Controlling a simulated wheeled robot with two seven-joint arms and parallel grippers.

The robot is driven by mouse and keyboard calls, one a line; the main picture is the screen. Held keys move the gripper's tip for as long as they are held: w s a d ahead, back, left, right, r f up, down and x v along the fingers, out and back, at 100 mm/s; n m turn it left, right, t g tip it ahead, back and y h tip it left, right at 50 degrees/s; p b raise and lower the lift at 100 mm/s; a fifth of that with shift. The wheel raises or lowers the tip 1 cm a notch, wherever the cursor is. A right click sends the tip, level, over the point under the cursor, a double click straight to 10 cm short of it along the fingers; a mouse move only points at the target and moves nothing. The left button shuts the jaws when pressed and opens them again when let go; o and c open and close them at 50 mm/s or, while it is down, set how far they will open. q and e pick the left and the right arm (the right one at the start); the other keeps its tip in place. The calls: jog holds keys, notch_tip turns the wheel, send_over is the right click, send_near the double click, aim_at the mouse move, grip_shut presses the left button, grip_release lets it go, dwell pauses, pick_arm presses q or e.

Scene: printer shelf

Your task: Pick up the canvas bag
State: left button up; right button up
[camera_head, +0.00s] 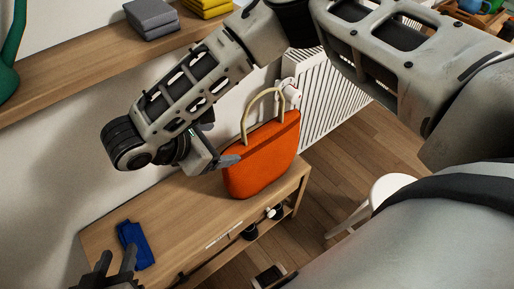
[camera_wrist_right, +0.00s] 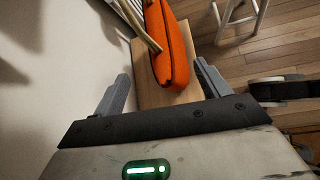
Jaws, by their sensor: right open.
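The orange canvas bag (camera_head: 266,158) stands upright on the wooden shelf top, with its beige looped handles (camera_head: 262,97) raised. My right gripper (camera_head: 219,141) is open and empty just left of the bag, at about the height of its upper part. In the right wrist view, the bag (camera_wrist_right: 173,50) and a handle (camera_wrist_right: 148,32) lie ahead, beyond the gap between the open fingers (camera_wrist_right: 162,72). The far side of the bag is hidden. My left gripper (camera_head: 117,262) is at the lower left, fingers apart and empty; only its tip shows.
A folded blue cloth (camera_head: 136,245) lies on the shelf top (camera_head: 185,225) left of the bag. A wall shelf (camera_head: 95,68) holds grey and yellow folded cloths. A white radiator (camera_head: 330,100) is behind the bag; a white stool (camera_head: 388,188) stands right.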

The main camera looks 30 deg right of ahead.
aim_at(248, 143)
jog(key=x, duration=0.4)
jog(key=b+x, duration=0.1)
jog(key=x, duration=0.3)
jog(key=shift+s+f, duration=0.1)
jog(key=shift+s, duration=0.1)
jog(key=shift+w+b+x, duration=0.2)
jog(key=shift+b+x, duration=0.35)
jog(key=shift+x, duration=2.25)
jog(key=shift+a, duration=0.15)
grip_shut()
